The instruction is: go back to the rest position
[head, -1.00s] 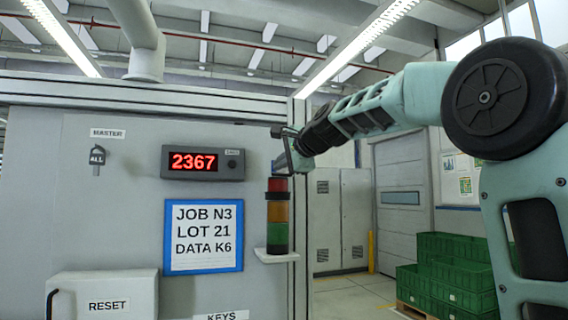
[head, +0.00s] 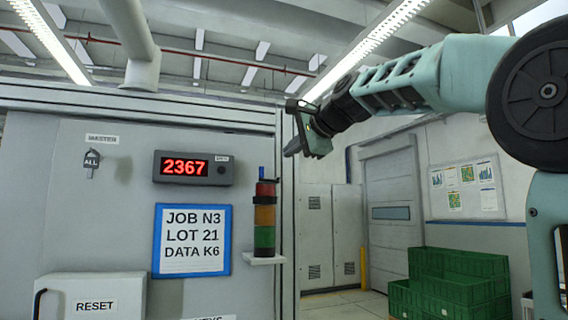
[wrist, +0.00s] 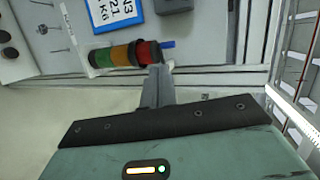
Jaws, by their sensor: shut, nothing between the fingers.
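My gripper (head: 293,151) is raised in the air just right of the upper part of the stack light, apart from it in the head view. It is shut with nothing held. In the wrist view my gripper (wrist: 158,80) points toward the panel, its fingers together near the red end of the stack light (wrist: 125,53). The stack light (head: 265,217) stands upright on a small white shelf, red over orange over green, with a blue piece on top. My arm reaches in from the right.
The grey panel carries a red display (head: 194,167) reading 2367, a blue-framed sign (head: 191,240), a MASTER key switch (head: 91,162) and a RESET box (head: 90,290). Green crates (head: 455,280) stand at the lower right, before a grey door (head: 392,205). The air between panel and crates is free.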

